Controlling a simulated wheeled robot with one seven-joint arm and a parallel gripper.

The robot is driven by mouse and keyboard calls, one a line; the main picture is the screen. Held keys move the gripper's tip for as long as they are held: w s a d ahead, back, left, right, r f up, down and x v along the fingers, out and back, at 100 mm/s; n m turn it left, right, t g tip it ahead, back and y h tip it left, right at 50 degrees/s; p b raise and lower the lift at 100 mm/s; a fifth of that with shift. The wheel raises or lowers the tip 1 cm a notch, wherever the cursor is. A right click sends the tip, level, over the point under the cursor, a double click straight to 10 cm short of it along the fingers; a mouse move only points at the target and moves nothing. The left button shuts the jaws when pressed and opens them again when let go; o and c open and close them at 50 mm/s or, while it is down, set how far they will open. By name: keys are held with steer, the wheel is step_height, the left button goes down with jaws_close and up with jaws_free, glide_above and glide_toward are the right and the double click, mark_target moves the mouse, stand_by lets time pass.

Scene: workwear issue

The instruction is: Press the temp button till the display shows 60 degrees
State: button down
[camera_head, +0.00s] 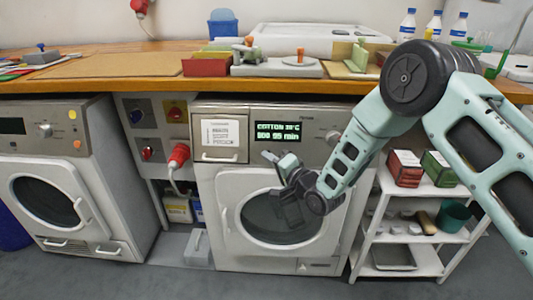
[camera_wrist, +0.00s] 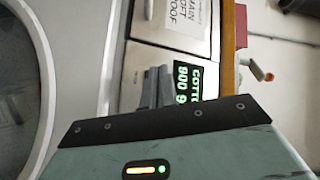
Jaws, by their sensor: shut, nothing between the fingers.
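The washing machine (camera_head: 213,174) in the middle has a lit green display (camera_head: 278,132) on its grey control panel. The display's top line reads COTTON and a temperature that looks like 30°C; the lower line is small, seemingly 800 and some minutes. Part of the display also shows in the wrist view (camera_wrist: 187,80). My gripper (camera_head: 272,157) is shut and empty, its tips in front of the panel just below the display; contact cannot be told. The gripper fingers show in the wrist view (camera_wrist: 156,86) beside the display. I cannot make out the temp button.
A labelled drawer (camera_head: 221,139) is left of the display. Another white machine (camera_head: 60,170) stands at left, with a switch panel (camera_head: 155,125) between. A wooden worktop (camera_head: 120,66) runs above. A shelf rack (camera_head: 400,229) with boxes stands close at right.

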steer(key=s, duration=0.1)
steer(key=s+r+p, duration=0.1)
steer(key=s, duration=0.2)
steer(key=shift+s+r+p, duration=0.25)
steer(key=shift+s+p, duration=0.1)
steer(key=shift+p, duration=0.05)
